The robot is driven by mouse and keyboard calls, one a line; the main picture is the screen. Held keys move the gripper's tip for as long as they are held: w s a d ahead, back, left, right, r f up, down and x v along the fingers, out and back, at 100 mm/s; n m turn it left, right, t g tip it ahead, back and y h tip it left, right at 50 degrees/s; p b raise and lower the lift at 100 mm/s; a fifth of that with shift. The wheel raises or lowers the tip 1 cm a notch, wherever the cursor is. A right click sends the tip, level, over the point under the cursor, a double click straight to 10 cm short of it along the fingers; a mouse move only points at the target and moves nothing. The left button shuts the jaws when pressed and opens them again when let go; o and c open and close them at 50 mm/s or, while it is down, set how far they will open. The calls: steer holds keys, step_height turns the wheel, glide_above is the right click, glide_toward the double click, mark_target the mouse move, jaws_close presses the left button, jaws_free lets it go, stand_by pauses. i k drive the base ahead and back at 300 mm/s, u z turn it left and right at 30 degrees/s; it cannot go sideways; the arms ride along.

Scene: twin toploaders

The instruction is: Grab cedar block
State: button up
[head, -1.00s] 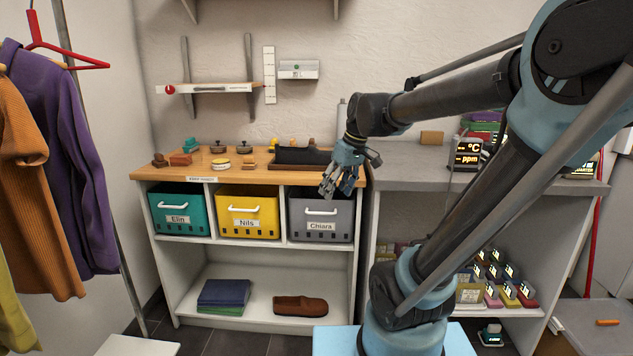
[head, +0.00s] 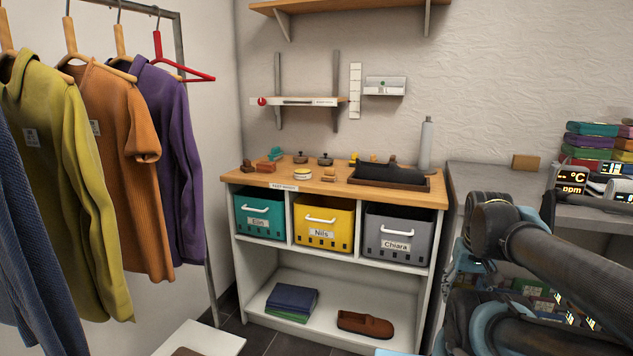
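I cannot tell for sure which piece is the cedar block. A plain tan block (head: 525,162) lies on the grey counter, near its back wall. Small wooden-looking pieces also sit on the wooden cabinet top: a brown one (head: 248,166) at the left and a tan one (head: 328,175) near the front middle. My arm is folded at the lower right. What seems to be my gripper (head: 464,268) hangs below the dark wrist, beside the cabinet's right side, well away from these pieces. Its fingers are not clear, and I see nothing held.
The cabinet (head: 237,256) holds a teal bin (head: 260,228), a yellow bin (head: 322,240) and a grey bin (head: 397,250). A dark tray (head: 432,187) and a grey bottle (head: 426,145) stand at the right of its top. Clothes (head: 125,150) hang at left. Displays (head: 571,180) stand on the counter.

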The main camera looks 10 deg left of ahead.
mark_target(262, 166)
steer(key=u, duration=1.25)
steer(key=k, duration=0.4)
steer(key=u, duration=0.6)
steer(key=i, duration=1.25)
steer(key=z, duration=0.65)
steer(key=i, duration=0.4)
steer(key=z, duration=0.2)
